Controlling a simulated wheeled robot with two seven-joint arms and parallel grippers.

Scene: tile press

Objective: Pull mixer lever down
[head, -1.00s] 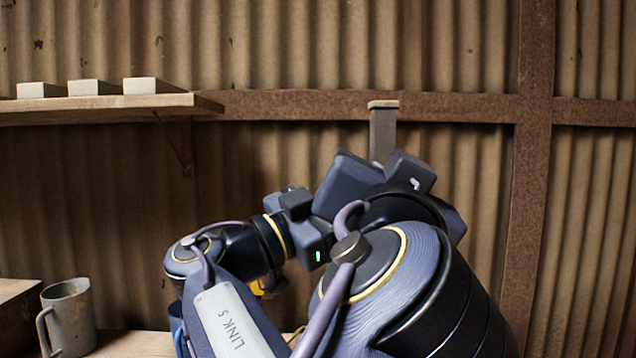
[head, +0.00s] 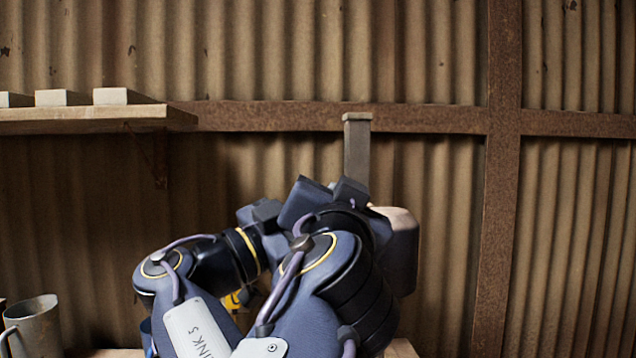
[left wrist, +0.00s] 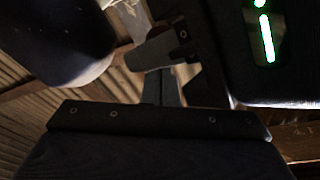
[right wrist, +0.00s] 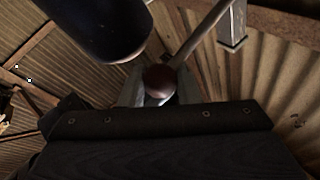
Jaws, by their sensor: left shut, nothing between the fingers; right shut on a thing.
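The mixer lever shows in the right wrist view as a thin metal rod (right wrist: 205,32) ending in a round brown knob (right wrist: 159,81). My right gripper (right wrist: 158,92) is shut on the knob; its grey fingers sit at either side of it. My left gripper (left wrist: 162,75) shows in the left wrist view with its grey fingers together and no object visible between them. In the head view my arms overlap at the centre and hide the lever and both sets of fingertips. The mixer's body cannot be made out.
A grey upright post (head: 356,150) stands behind my arms. A wooden shelf (head: 90,120) with pale blocks (head: 62,98) is at the upper left. A grey mug (head: 38,325) stands at the lower left. A corrugated wall with rusty beams closes the back.

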